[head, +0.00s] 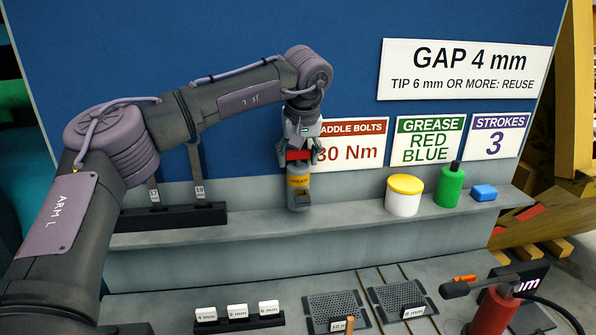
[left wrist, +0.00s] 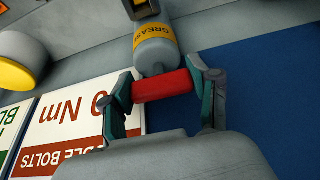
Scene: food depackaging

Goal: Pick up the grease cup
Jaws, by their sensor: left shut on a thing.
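The grease cup (head: 299,190) is a grey cylinder with a yellow-orange label, a dark blocky lower end and a red bar at its top. My left gripper (head: 300,154) is above it, shut on the red bar. In the left wrist view, the teal fingers of the left gripper (left wrist: 163,90) press on both ends of the red bar (left wrist: 162,86); the label on the cup (left wrist: 155,42) reads "GREAS…". The cup hangs upright at the back shelf; I cannot tell whether its lower end touches the shelf. My right gripper is out of view.
A dark rack (head: 170,218) is left. The bench below holds white labelled blocks (head: 237,311), perforated plates (head: 398,299) and a red tool (head: 494,313).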

